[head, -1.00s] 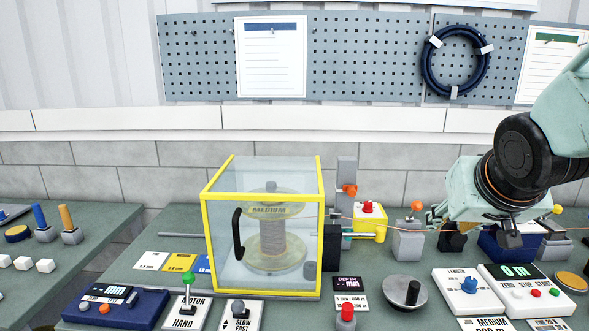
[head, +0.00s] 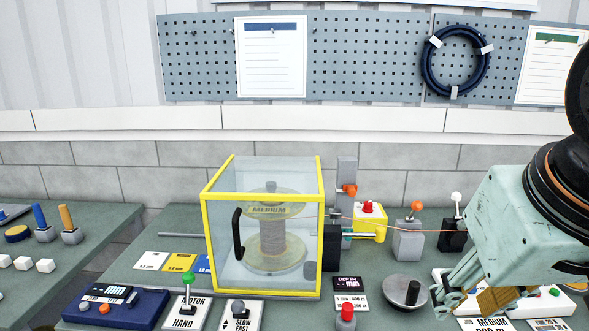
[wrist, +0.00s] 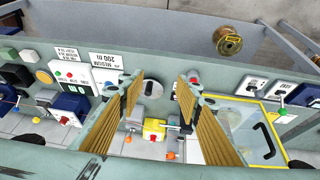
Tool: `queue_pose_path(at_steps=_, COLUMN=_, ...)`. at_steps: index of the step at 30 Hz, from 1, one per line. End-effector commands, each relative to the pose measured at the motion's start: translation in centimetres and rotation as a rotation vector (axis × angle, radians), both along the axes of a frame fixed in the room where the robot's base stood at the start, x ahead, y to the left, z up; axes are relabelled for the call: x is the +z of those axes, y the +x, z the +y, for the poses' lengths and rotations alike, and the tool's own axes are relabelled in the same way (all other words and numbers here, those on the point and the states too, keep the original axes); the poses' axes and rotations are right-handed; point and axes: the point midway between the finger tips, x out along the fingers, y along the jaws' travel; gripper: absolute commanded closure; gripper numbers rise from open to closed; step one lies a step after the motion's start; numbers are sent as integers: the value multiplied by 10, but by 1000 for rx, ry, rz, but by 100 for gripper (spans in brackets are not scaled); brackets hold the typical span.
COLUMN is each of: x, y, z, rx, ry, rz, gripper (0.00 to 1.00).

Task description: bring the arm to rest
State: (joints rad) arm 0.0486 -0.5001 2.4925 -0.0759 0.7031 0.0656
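My gripper (head: 462,296) hangs at the right of the bench, in front of the length counter panel, and hides part of it. In the wrist view my gripper (wrist: 163,82) shows two padded fingers spread wide apart with nothing held between them. A wound spool marked MEDIUM (head: 272,240) stands upright inside the yellow-framed clear guard (head: 320,190), which looks closed. The guard also shows at the right of the wrist view (wrist: 276,110). An orange-brown strand (head: 415,230) runs right from the guard side until my arm hides it.
A yellow box with a red button (head: 368,218), an orange-knobbed lever (head: 416,208) and a white-knobbed lever (head: 456,198) stand behind my gripper. A grey crank disc (head: 405,291) and a red button post (head: 345,316) are to its left. A loose spool (wrist: 228,42) shows in the wrist view.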

Motion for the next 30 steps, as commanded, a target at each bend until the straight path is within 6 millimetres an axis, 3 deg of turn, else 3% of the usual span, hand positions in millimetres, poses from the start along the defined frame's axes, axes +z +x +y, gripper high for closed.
queue_pose_path(at_steps=6, x=0, y=-48, z=20, rx=46, ry=26, rz=62, gripper=68)
queue_pose_path(at_steps=12, x=-1, y=-72, z=30, rx=70, ry=41, rz=97, gripper=68)
queue_pose_path(at_steps=30, x=-2, y=-77, z=32, rx=75, ry=43, rz=104, gripper=68)
